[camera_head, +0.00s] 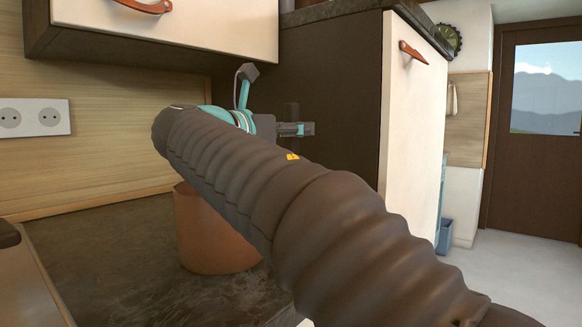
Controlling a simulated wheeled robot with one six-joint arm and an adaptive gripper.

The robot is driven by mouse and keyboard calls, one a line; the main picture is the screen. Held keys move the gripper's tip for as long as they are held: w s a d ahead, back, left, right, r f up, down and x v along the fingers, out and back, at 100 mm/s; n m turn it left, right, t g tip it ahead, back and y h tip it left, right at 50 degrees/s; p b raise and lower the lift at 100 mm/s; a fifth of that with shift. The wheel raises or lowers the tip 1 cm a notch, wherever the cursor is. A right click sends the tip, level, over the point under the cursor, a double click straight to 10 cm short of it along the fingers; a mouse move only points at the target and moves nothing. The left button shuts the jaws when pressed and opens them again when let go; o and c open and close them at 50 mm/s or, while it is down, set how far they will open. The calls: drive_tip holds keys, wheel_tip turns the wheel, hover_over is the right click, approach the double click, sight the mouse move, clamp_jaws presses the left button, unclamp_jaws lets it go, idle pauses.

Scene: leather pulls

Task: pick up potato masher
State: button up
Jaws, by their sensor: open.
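I cannot make out the potato masher for certain; my arm hides part of the counter and much of the pot. My gripper (300,129) shows only in part past the far end of my arm, in front of the dark cabinet side. It is open, and I see nothing held in the visible part. A terracotta-coloured pot (208,240) stands on the dark counter, below and behind my arm. The gripper is above and to the right of the pot, apart from it. What is inside the pot is hidden.
The dark stone counter (110,255) is bare to the left of the pot. A wall cabinet (190,25) hangs above. A tall cabinet with a white door (415,130) stands to the right. A double socket (35,117) is on the wooden wall. Open floor lies at right.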

clamp_jaws()
